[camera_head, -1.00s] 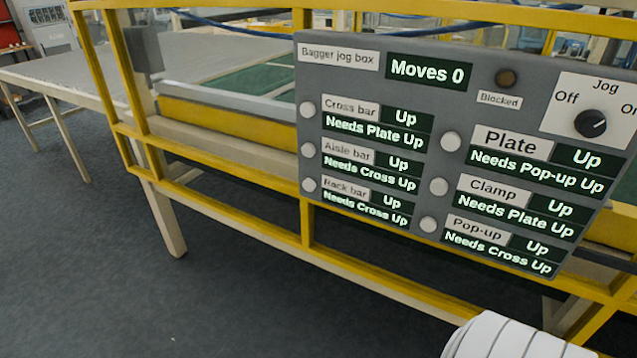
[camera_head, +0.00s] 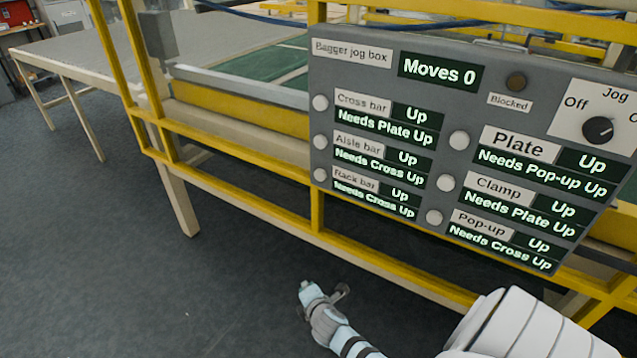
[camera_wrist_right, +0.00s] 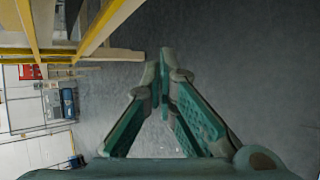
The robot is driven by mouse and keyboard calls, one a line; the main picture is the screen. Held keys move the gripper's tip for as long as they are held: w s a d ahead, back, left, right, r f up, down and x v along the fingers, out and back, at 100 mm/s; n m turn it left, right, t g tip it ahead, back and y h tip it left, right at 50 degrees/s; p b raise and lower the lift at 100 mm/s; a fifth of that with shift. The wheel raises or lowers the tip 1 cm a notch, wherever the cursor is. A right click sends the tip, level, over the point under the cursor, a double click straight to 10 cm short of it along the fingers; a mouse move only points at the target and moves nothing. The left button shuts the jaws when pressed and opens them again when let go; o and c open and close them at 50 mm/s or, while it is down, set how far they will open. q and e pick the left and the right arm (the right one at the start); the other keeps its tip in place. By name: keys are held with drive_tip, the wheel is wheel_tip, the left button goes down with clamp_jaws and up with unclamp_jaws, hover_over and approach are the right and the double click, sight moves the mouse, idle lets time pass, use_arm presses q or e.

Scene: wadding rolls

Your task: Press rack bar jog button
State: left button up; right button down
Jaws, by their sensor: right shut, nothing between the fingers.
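The grey bagger jog box (camera_head: 490,70) hangs on the yellow frame. The rack bar button (camera_head: 320,175) is a round pale button at the lower left of its panel, beside the rack bar label (camera_head: 355,181). Its display reads "Up" and "Needs Cross Up". My right gripper (camera_head: 307,289) is low in the head view, below the box and apart from the button. In the right wrist view its green fingers (camera_wrist_right: 165,58) meet at the tips with nothing between them. My left gripper is not in view.
The cross bar button (camera_head: 320,102) and aisle bar button (camera_head: 320,142) sit above the rack bar one. The Jog knob (camera_head: 597,130) is at the right. The display (camera_head: 440,72) reads "Moves 0". Yellow rails (camera_head: 400,272) run below the box. The floor (camera_head: 130,270) is clear at left.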

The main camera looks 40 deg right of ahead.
sight(320, 175)
drive_tip(key=w+d+r+n+t+h, duration=0.1)
drive_tip(key=w+r+n+t, duration=0.1)
drive_tip(key=r, duration=0.9)
drive_tip(key=w+d+r+n+t+h+p, duration=0.1)
drive_tip(key=w+r+n, duration=0.3)
drive_tip(key=r, duration=0.7)
drive_tip(key=shift+w+d+r+t+h+p, duration=0.35)
drive_tip(key=shift+w+t+h, duration=0.3)
drive_tip(key=shift+w, duration=0.55)
drive_tip(key=shift+w+d, duration=0.1)
drive_tip(key=shift+d, duration=0.1)
drive_tip(key=w+d+b, duration=0.1)
drive_tip(key=w+d, duration=0.1)
drive_tip(key=d, duration=0.6)
drive_tip(key=shift+w+b, duration=0.2)
drive_tip(key=shift+b, duration=0.1)
drive_tip(key=shift+d, duration=0.1)
drive_tip(key=shift+w+d, duration=0.1)
drive_tip(key=shift+d, duration=0.25)
